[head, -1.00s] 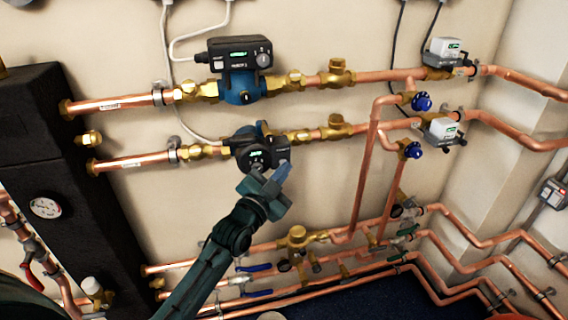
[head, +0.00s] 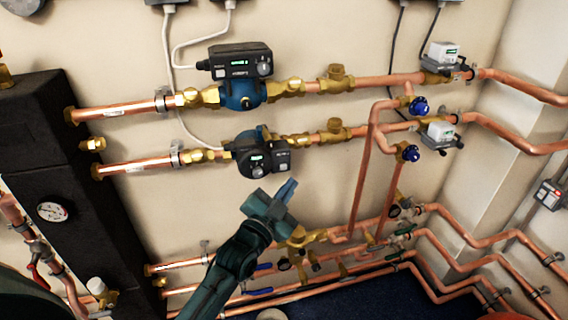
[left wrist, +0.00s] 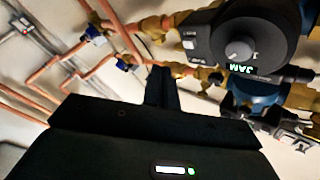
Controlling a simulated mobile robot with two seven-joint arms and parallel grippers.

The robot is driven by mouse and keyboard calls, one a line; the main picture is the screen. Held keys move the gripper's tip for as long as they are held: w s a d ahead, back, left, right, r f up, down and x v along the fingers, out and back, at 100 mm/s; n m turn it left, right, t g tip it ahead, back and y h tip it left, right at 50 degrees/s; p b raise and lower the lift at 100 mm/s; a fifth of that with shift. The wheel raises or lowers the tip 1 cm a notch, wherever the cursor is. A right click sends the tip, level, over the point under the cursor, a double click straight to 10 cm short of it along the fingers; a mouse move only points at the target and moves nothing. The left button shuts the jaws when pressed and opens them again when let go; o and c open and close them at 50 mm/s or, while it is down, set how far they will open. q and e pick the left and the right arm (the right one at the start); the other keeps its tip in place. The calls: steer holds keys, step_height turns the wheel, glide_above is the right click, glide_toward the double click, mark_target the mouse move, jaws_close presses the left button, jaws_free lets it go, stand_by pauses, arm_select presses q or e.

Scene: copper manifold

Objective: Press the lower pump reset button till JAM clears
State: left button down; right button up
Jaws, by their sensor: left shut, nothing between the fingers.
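The lower pump (head: 257,157) is a dark, round-faced unit on the second copper pipe. In the left wrist view the lower pump (left wrist: 225,25) appears upside down and close, with a grey knob and a lit green display (left wrist: 241,68) reading JAM. A small pale patch (left wrist: 189,44) shows at the edge of its face; I cannot tell if it is the reset button. My left gripper (head: 287,195) is shut and empty, below and right of the pump, apart from it. Its fingers also show in the left wrist view (left wrist: 160,88). My right gripper is not in view.
The upper pump (head: 238,80) sits on the pipe above. White actuators (head: 441,132) and blue valve caps (head: 409,153) are at the right. A black column with a gauge (head: 52,211) stands at the left. Copper pipes with valves run low behind my left arm.

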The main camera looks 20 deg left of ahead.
arm_select(q)
steer(key=shift+s+d+p, duration=0.3)
steer(key=shift+s+d, duration=0.25)
steer(key=shift+s, duration=0.25)
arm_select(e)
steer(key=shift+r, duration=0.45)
arm_select(q)
steer(key=shift+f, duration=0.1)
